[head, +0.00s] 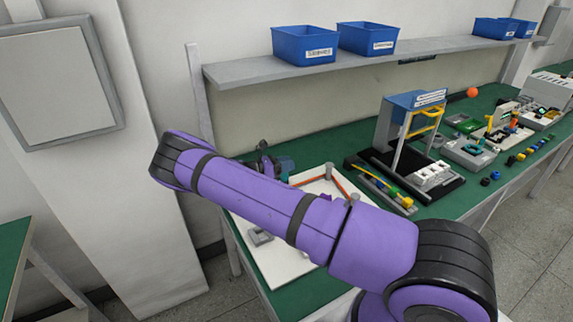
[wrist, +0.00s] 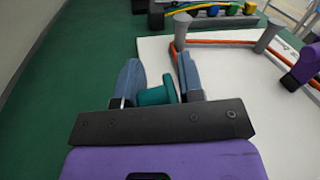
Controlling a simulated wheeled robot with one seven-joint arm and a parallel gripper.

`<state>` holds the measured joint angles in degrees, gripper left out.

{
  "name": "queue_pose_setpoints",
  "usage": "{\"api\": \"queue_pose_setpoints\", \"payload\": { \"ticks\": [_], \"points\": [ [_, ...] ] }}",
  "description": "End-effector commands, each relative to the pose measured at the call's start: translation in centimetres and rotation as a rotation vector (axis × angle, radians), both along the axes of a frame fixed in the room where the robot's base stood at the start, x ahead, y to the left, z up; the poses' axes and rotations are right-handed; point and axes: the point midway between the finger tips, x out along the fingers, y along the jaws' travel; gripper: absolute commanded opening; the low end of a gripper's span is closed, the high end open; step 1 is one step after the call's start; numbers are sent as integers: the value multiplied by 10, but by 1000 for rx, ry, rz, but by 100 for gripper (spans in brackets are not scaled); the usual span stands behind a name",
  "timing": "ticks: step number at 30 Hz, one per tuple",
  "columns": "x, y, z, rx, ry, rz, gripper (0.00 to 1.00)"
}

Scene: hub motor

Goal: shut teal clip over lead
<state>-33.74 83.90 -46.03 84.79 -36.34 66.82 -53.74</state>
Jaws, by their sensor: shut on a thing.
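My gripper (wrist: 158,72) shows in the wrist view, with its two blue-grey fingers on either side of the teal clip (wrist: 156,95). It is shut on the clip, at the left edge of a white board (wrist: 225,75). The orange lead (wrist: 225,42) runs around a grey post (wrist: 181,28) and on to a second post (wrist: 268,35). From the first post it drops towards the right finger, which hides its further run. I cannot tell whether the lead lies inside the clip. In the head view my arm covers much of the board (head: 283,262).
Behind the board is a grey rack with coloured parts (wrist: 215,15). A blue and black stand (head: 400,125) is further right on the green bench. Green surface left of my gripper is clear.

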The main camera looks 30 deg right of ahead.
Motion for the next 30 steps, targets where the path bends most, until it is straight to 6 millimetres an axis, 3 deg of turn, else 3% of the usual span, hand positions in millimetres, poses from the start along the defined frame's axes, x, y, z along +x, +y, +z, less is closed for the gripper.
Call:
{"api": "queue_pose_setpoints", "payload": {
  "ticks": [11,30],
  "points": [
    [-5,1,1,2,-102,1,0],
    [-38,3,0,2,-677,3,0]
  ]
}}
